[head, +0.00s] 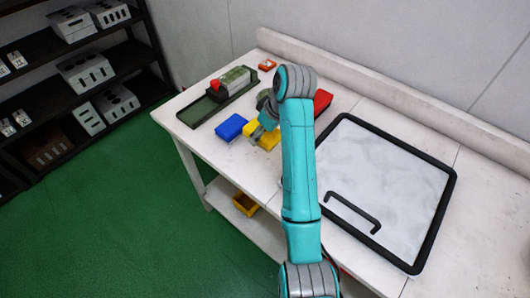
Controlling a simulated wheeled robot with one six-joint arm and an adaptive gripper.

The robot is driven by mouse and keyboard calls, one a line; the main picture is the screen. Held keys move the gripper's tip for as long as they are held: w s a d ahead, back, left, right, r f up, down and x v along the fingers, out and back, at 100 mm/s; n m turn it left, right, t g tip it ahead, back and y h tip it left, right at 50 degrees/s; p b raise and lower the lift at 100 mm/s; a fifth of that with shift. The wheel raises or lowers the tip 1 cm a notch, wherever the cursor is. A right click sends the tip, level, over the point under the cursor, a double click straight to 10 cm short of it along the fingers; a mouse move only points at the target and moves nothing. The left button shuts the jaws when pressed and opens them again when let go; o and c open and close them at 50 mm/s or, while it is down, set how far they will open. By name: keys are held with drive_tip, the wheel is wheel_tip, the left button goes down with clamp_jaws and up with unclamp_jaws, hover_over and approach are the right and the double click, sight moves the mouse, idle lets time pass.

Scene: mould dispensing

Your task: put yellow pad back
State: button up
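The yellow pad (268,143) lies at the front left of the white table, just right of the blue pad (231,127). My gripper (259,130) is over the yellow pad and hides its middle, so yellow shows on both sides of the fingers. I cannot tell whether the fingers touch the pad or whether they are shut on it. A red pad (322,101) lies behind my arm to the right, partly hidden by it.
A dark green tray (200,112) holding a grey-green block with a red end stands at the back left. A small orange-red item (267,65) lies behind it. A black-framed white panel (390,180) with a black handle covers the right side. A yellow bin (245,204) sits below.

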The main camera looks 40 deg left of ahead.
sight(260, 151)
drive_tip(key=shift+f, duration=3.3)
drive_tip(key=shift+f, duration=0.1)
drive_tip(key=o, duration=1.1)
